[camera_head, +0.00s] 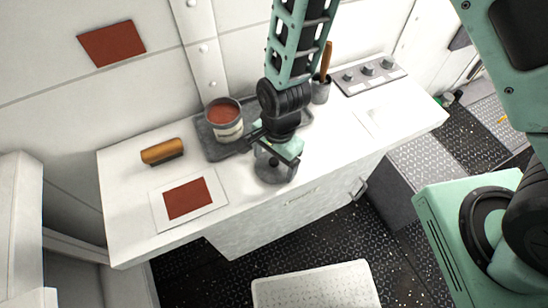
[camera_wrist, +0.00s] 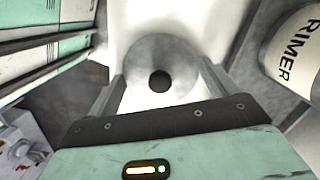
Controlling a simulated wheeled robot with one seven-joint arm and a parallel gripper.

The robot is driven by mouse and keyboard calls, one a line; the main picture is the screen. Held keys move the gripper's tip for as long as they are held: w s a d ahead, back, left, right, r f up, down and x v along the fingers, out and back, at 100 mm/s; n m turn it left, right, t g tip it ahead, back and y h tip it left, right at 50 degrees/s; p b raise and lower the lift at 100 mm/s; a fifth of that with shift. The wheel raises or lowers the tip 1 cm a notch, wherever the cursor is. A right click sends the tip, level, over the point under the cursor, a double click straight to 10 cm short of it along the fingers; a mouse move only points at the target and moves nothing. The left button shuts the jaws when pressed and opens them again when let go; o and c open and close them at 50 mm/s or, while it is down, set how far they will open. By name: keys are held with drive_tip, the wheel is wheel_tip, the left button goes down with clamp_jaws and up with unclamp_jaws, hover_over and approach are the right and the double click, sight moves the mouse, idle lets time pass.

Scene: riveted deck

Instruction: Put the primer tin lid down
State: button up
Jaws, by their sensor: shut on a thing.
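The primer tin lid (camera_wrist: 140,62) is a round grey disc with a dark spot in its middle. It sits between the two fingers of my gripper (camera_wrist: 160,84), which is shut on it. In the head view the lid (camera_head: 273,172) shows below my gripper (camera_head: 274,158), over the front part of the white counter. I cannot tell whether it touches the counter top. The primer tin (camera_head: 224,120) stands open on a dark grey tray, with red-brown paint inside. Its lettered side also shows at the right of the wrist view (camera_wrist: 296,58).
The white counter (camera_head: 130,205) also holds a wooden-backed brush (camera_head: 162,151), a card with a red-brown patch (camera_head: 187,198), the tray (camera_head: 213,150), a cup with a handle (camera_head: 321,90) and a knob panel (camera_head: 369,74). Bare counter lies right of my gripper.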

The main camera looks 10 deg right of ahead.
drive_tip(key=shift+f, duration=0.1)
drive_tip(key=o, duration=0.8)
wheel_tip(320, 180, up, 12)
drive_tip(key=d+f+b, duration=0.1)
drive_tip(key=b, duration=0.1)
drive_tip(key=s+d+r+n, duration=0.7)
drive_tip(key=s+r+n, duration=0.4)
drive_tip(key=n, duration=0.7)
drive_tip(key=shift+s+r+t+h, duration=0.15)
drive_tip(key=shift+r+t+h, duration=0.15)
drive_tip(key=shift+r+t, duration=0.15)
drive_tip(key=shift+d, duration=0.1)
wheel_tip(320, 180, down, 2)
drive_tip(key=b, duration=0.2)
drive_tip(key=shift+f+b, duration=0.15)
drive_tip(key=shift+b, duration=0.25)
